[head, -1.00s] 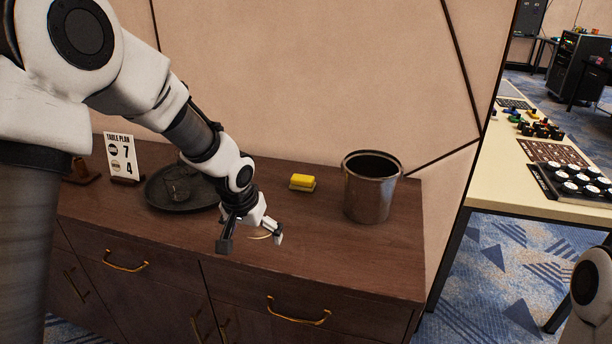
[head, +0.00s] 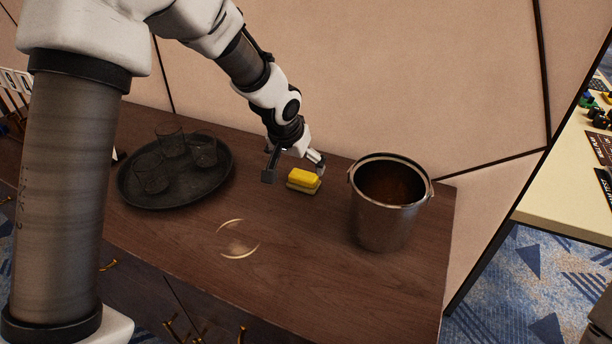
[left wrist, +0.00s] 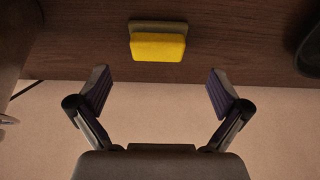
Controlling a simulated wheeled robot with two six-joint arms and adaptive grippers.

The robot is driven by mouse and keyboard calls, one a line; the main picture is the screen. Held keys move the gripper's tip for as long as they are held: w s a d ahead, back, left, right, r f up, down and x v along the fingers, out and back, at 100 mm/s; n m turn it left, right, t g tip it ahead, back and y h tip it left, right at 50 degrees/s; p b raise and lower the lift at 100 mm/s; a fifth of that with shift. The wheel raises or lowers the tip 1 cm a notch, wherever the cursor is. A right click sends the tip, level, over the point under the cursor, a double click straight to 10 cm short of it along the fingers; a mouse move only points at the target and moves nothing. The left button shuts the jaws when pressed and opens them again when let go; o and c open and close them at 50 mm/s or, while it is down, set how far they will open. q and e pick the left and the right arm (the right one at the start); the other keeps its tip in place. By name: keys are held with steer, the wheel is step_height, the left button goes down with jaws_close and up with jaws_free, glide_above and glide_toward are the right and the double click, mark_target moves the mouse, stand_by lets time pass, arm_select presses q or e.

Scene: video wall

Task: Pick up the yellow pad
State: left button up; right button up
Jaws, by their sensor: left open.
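The yellow pad (head: 303,179) lies on the dark wooden sideboard (head: 290,235), left of the metal bucket. It has a yellow top and a duller layer beneath. My left gripper (head: 294,172) is open and empty, with its fingers close to the pad in the head view. In the left wrist view the pad (left wrist: 158,46) is beyond the two spread fingertips (left wrist: 158,88), roughly centred between them and apart from both. My right gripper is not in view.
A metal bucket (head: 383,222) stands right of the pad. A dark round tray (head: 190,190) with 3 glasses is to the left. A pale ring mark (head: 238,240) shows on the sideboard top. The wall is behind; a light table (head: 565,180) stands at right.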

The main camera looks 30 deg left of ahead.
mark_target(303, 175)
arm_select(q)
steer(key=x, duration=0.5)
steer(key=shift+w+d, duration=0.15)
steer(key=shift+w, duration=0.05)
steer(key=shift+s+r, duration=0.1)
steer(key=shift+s, duration=0.05)
steer(key=shift+s+r, duration=0.1)
steer(key=c, duration=1.2)
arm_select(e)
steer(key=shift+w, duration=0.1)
